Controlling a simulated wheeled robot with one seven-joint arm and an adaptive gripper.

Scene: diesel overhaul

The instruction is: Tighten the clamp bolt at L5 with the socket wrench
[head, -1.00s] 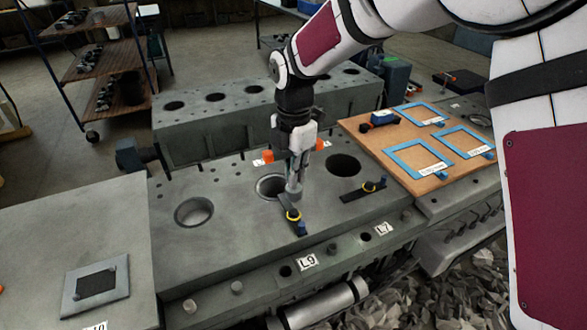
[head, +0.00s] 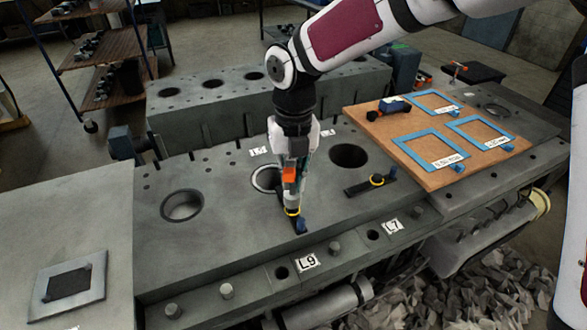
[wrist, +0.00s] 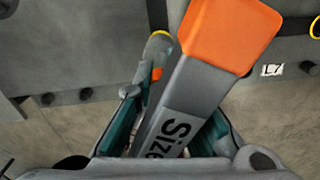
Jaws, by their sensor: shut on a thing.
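My gripper (head: 297,186) is shut on the socket wrench (head: 289,174), low over the engine block, in front of the middle bore. In the wrist view the wrench (wrist: 190,95) is a grey bar with an orange end and printed "Size" lettering, lying between the fingers. Just below my gripper in the head view is a dark clamp with a yellow ring (head: 292,211) and a blue end (head: 300,226). I cannot tell whether the wrench touches it. I see no readable L5 label; L9 (head: 306,262) and L7 (head: 392,226) are on the front ledge.
A second dark clamp (head: 365,186) with a yellow ring lies right of my gripper, by the right bore (head: 348,155). A wooden board (head: 385,135) with blue frames stands at right. A second block (head: 225,105) stands behind. The plate at left is mostly clear.

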